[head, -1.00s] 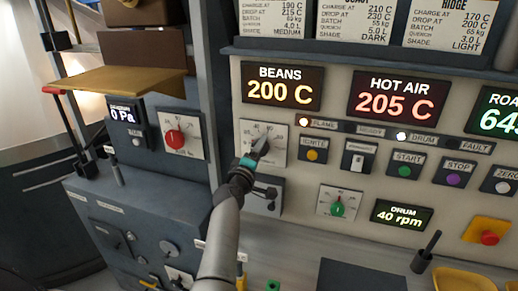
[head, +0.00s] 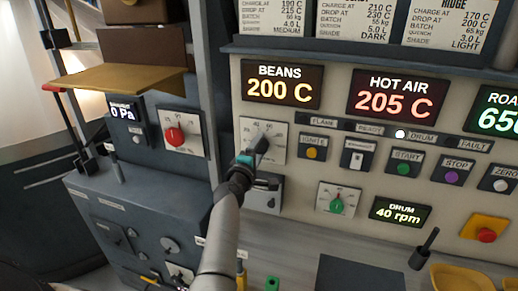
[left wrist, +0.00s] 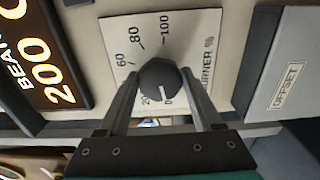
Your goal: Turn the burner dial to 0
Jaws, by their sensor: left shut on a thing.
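The burner dial is a round black knob (left wrist: 158,78) on a pale scale plate (left wrist: 185,45) marked BURNER % in the left wrist view. Its short white mark points toward the 0 end of the scale, close to the 0 numeral. My left gripper (head: 257,148) is shut on the knob, with one finger on each side. In the head view the gripper mostly covers the knob, and part of its plate (head: 247,130) shows to the left. My right gripper is not in view.
The BEANS display (head: 283,86) reads 200 C above the dial. The HOT AIR display (head: 398,94) reads 205 C. A red dial (head: 175,136) is farther left.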

